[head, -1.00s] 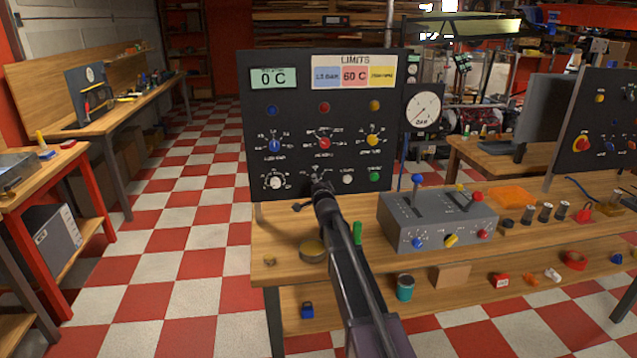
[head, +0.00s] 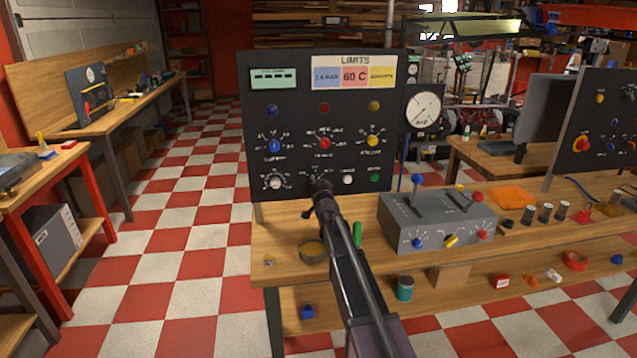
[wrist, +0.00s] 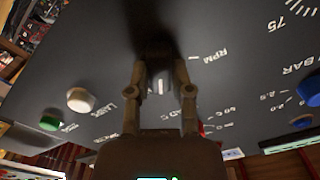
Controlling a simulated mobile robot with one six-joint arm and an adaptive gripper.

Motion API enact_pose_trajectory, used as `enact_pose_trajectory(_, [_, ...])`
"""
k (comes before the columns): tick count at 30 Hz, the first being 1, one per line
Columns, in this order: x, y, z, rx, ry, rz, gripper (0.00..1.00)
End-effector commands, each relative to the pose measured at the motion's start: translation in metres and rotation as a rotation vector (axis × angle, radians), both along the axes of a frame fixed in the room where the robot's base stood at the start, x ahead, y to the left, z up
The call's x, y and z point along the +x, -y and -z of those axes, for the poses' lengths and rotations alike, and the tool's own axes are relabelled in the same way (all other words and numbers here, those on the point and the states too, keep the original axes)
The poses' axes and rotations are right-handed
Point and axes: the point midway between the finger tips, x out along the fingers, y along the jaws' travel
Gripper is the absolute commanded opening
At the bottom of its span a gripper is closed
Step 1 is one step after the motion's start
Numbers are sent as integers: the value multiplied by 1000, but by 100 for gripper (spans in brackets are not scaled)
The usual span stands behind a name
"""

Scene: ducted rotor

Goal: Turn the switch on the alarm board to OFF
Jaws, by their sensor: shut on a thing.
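The alarm board (head: 258,100) is an upright black panel at the back of the bench, with a LIMITS plate on top. My gripper (head: 319,186) is at its bottom row, between a white-pointer dial (head: 275,182) and a white button (head: 348,179). In the wrist view my gripper (wrist: 160,88) is shut on a grey switch knob (wrist: 158,78) with a pale pointer line. An RPM label is printed beside it. The fingers hide part of the knob in the head view, and I cannot read its setting. The board's small display (head: 273,78) shows dashes.
A grey lever box (head: 437,220) stands to the right of my arm. A round tin (head: 313,251) and a green-handled item (head: 357,233) lie near the arm. A gauge (head: 422,110) is beside the board. A green button (wrist: 49,123) is near the gripper.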

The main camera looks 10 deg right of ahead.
Motion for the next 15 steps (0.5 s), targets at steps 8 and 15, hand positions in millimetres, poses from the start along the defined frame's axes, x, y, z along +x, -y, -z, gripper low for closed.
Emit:
enact_pose_trajectory(8, [0,-1,1,-261,-2,-2,0])
enact_pose_trajectory(15, [0,-1,1,-441,-2,-3,0])
